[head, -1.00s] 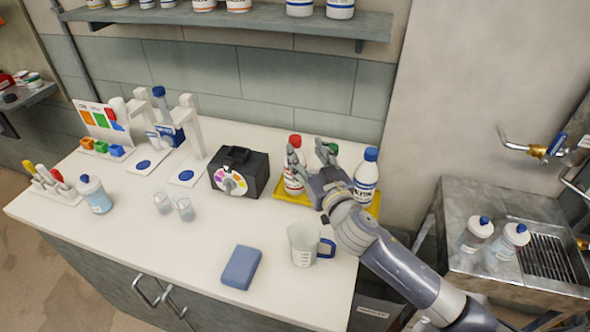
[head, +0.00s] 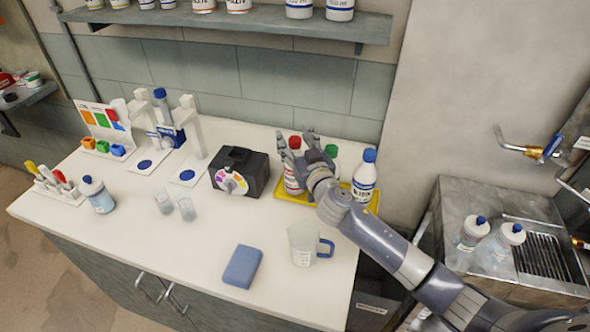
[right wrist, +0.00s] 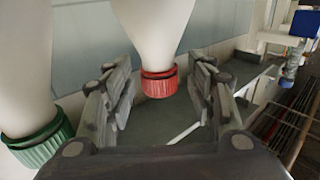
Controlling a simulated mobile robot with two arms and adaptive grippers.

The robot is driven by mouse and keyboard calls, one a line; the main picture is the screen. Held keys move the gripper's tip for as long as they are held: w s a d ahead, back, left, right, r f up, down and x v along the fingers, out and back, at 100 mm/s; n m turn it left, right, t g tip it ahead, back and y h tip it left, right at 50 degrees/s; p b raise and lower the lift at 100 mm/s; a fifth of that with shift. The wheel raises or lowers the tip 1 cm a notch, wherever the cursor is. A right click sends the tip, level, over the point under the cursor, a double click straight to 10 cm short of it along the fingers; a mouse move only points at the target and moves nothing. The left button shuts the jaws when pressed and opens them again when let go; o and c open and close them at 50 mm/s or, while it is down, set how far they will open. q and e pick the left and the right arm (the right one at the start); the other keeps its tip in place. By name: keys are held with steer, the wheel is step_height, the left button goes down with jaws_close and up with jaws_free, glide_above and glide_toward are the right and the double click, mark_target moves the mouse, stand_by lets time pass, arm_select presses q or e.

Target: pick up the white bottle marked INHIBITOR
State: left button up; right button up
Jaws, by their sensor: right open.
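Three white bottles stand on a yellow tray (head: 283,197) at the back right of the bench. One has a red cap (head: 295,142), one a green cap (head: 331,151), one a blue cap (head: 370,155). I cannot read INHIBITOR on any label. My right gripper (head: 298,152) is open at the top of the red-capped bottle (head: 291,184) and partly hides the green-capped one. In the right wrist view, the red cap (right wrist: 159,82) lies between the spread fingers (right wrist: 160,100), with a gap on both sides. The green cap (right wrist: 38,143) is at the left. My left gripper is not in view.
A black device with a colored dial (head: 240,172) stands left of the tray. A measuring jug (head: 302,246) and a blue block (head: 242,266) are in front. A shelf of containers (head: 230,20) hangs above. A metal sink (head: 470,205) is at the right.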

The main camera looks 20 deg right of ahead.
jaws_close()
steer(key=shift+r, duration=0.15)
